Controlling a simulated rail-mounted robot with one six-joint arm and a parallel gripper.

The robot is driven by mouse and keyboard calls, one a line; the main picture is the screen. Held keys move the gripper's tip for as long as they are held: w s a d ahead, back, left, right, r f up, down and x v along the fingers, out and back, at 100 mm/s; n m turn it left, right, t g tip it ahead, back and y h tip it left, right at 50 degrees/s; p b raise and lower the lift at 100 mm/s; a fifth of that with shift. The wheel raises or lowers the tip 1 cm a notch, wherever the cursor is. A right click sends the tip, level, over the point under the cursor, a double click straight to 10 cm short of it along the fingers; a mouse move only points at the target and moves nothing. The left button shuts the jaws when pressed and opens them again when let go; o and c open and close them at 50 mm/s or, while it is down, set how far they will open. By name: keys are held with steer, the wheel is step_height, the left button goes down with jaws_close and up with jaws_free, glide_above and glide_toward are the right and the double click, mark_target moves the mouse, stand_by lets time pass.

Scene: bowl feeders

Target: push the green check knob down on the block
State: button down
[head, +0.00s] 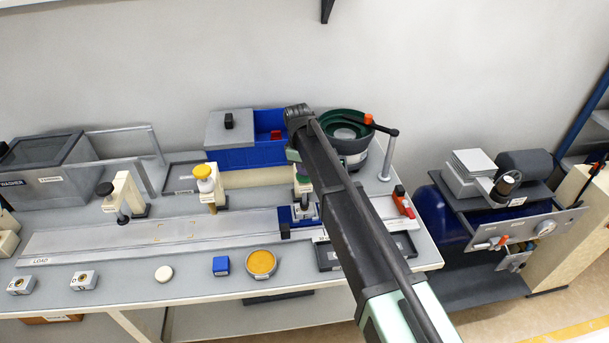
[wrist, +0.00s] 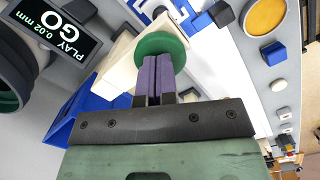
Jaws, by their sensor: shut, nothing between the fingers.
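The green check knob (wrist: 160,46) is a round green disc in the wrist view, just beyond my fingertips. In the head view the knob (head: 302,180) tops the cream check station, partly hidden by my arm. Below it a metal block (head: 304,211) sits in a blue holder (head: 287,222) on the rail. My gripper (wrist: 158,60) has its two purple fingers shut together, empty, with their tips over the knob's face. I cannot tell whether they touch it. In the head view my arm mostly hides the gripper.
A display (wrist: 54,30) reads "PLAY 0.02 mm GO" in the wrist view. A bowl feeder (head: 345,135) and blue bin (head: 235,158) stand behind. Yellow-knob (head: 204,171) and black-knob (head: 105,189) stations stand left along the rail. A red-handled part (head: 402,202) is at right.

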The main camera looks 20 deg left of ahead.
steer(key=shift+f+p, duration=0.1)
steer(key=shift+p, duration=0.25)
steer(key=a, duration=0.1)
steer(key=a+r+p, duration=0.1)
steer(key=a, duration=0.1)
steer(key=shift+w, duration=0.1)
step_height(320, 180, up, 11)
steer(key=a+p, duration=0.1)
steer(key=p, duration=0.9)
steer(key=shift+f+p, duration=0.15)
steer(key=shift+p, duration=0.25)
